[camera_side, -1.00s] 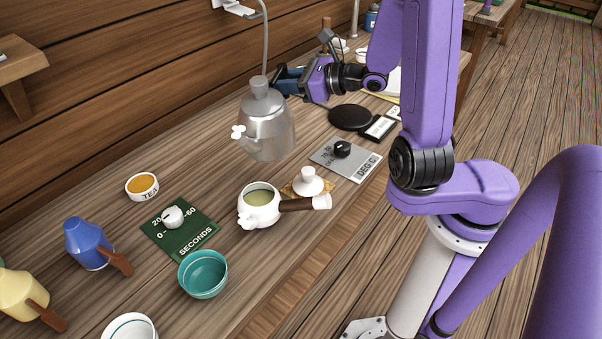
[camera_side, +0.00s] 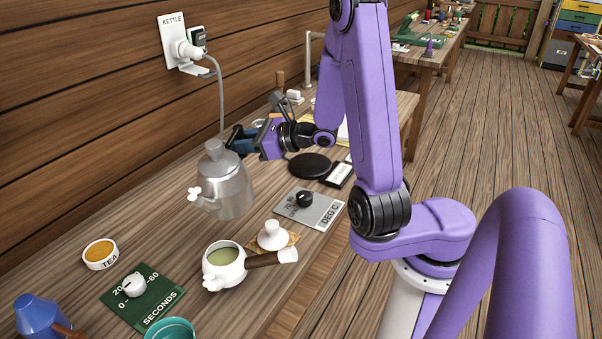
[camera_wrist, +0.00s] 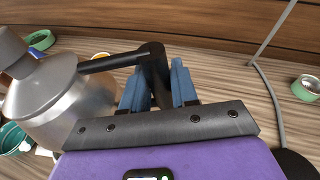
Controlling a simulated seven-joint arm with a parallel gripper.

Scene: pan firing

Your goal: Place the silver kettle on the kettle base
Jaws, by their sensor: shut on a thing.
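The silver kettle (camera_side: 226,185) hangs upright over the wooden counter, left of the kettle base. My gripper (camera_side: 238,138) is shut on its dark handle, to the right of the kettle body. In the wrist view the handle (camera_wrist: 152,62) sits between the blue fingers of my gripper (camera_wrist: 160,88), and the kettle body (camera_wrist: 58,98) fills the left. The kettle base (camera_side: 310,165) is a flat black disc, bare, on the counter; its edge also shows at bottom right in the wrist view (camera_wrist: 293,164). The gap under the kettle is hard to judge.
A white teapot (camera_side: 223,265) with a brown handle and its lid (camera_side: 272,236) are in front. A grey temperature plate (camera_side: 315,211) with a black knob lies before the base. A green timer plate (camera_side: 150,301) is front left. The cord (camera_side: 221,100) hangs behind the kettle.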

